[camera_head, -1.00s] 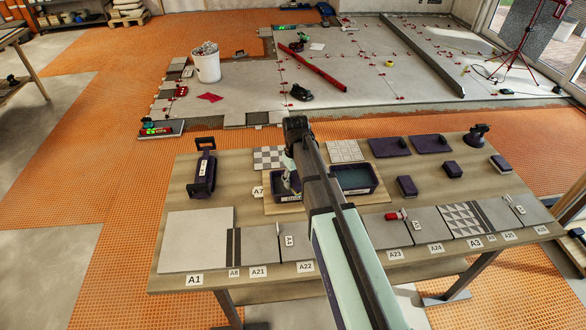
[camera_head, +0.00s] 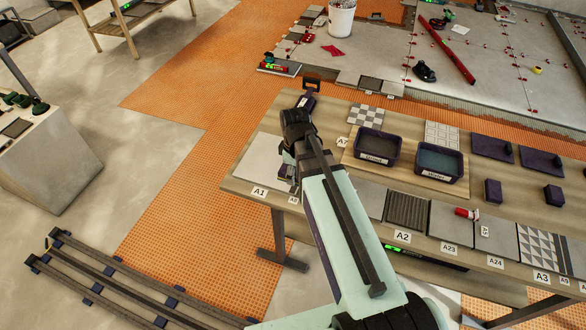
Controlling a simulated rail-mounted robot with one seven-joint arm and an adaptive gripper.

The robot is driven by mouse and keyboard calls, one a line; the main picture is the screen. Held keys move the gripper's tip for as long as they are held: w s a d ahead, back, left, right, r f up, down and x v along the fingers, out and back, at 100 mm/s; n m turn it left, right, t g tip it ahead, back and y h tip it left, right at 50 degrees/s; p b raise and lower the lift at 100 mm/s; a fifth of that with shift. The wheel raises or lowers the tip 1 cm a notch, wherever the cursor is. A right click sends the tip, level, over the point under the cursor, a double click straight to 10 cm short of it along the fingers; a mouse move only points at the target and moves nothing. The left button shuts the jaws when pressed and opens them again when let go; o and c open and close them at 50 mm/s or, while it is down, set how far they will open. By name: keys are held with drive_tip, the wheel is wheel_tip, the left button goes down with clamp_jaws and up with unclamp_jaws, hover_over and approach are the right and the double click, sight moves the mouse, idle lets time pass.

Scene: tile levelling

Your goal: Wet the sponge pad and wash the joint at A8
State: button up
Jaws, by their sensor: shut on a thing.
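My gripper (camera_head: 288,158) is low over the left end of the workbench, beside the A1 slab (camera_head: 262,158) and above the A8 label (camera_head: 293,199). It is partly hidden by my own arm. It is shut on a small dark thing (camera_head: 286,171), seemingly the sponge pad, of which little shows. Whether it touches the joint at A8 cannot be told, as the joint is mostly covered. Two dark basins, a left one (camera_head: 358,147) and a right one (camera_head: 419,166), stand right of the gripper, with bluish water visible.
Dark purple blocks (camera_head: 493,190) and flat dark boards (camera_head: 490,147) lie on the right of the workbench (camera_head: 335,118). A dark-handled tool (camera_head: 311,86) stands just behind my arm. A grey tile, A2 (camera_head: 407,210), lies in front of the basins. Rails (camera_head: 110,280) run along the floor.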

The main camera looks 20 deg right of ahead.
drive_tip(key=shift+d+f, duration=0.1)
drive_tip(key=shift+f, duration=0.25)
wheel_tip(320, 180, down, 6)
drive_tip(key=b, duration=0.5)
drive_tip(key=shift+f, duration=0.15)
